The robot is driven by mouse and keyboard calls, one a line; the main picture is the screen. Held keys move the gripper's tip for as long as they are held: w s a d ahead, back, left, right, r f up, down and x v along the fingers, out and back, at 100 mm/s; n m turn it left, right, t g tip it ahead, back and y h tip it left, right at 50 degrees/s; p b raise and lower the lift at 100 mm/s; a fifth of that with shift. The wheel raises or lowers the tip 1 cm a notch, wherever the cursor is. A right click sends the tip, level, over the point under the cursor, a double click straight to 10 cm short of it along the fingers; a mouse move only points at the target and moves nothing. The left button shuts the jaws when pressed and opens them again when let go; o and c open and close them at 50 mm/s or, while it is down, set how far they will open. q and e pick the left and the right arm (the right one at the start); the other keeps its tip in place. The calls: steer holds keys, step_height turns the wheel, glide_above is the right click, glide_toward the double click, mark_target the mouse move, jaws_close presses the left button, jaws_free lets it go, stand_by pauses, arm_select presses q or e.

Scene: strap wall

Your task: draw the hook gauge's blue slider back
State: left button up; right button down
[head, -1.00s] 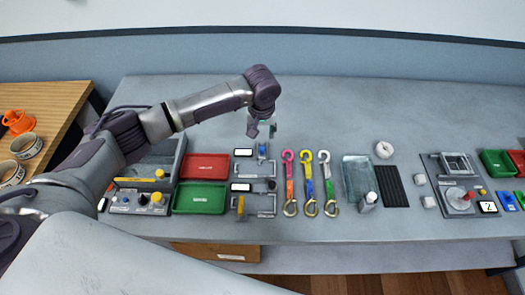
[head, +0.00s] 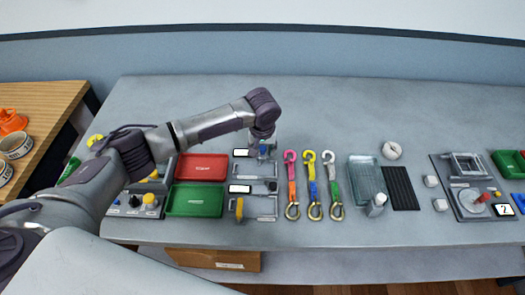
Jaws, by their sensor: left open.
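The hook gauge (head: 262,169) is a grey frame with a white display (head: 240,153), lying on the grey table behind a second gauge. Its blue slider (head: 263,151) shows small at the back, just below my left gripper (head: 262,142). The left gripper points down at it with open jaws. The fingers partly cover the slider, and I cannot tell whether they touch it. My right gripper is out of view.
The second gauge (head: 262,206) has a yellow slider (head: 240,208). A red tray (head: 201,168) and a green tray (head: 195,201) lie left. Several coloured hook straps (head: 312,184) lie right. A clear tray (head: 366,178) is farther right. The table behind is bare.

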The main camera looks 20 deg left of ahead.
arm_select(q)
steer(key=c, duration=0.6)
steer(key=shift+c, duration=0.2)
steer(key=shift+w, duration=0.1)
steer(key=shift+w+r, duration=0.1)
steer(key=shift+r, duration=0.05)
steer(key=o, duration=0.6)
steer(key=shift+a, duration=0.1)
steer(key=shift+c, duration=0.2)
steer(key=shift+w, duration=0.1)
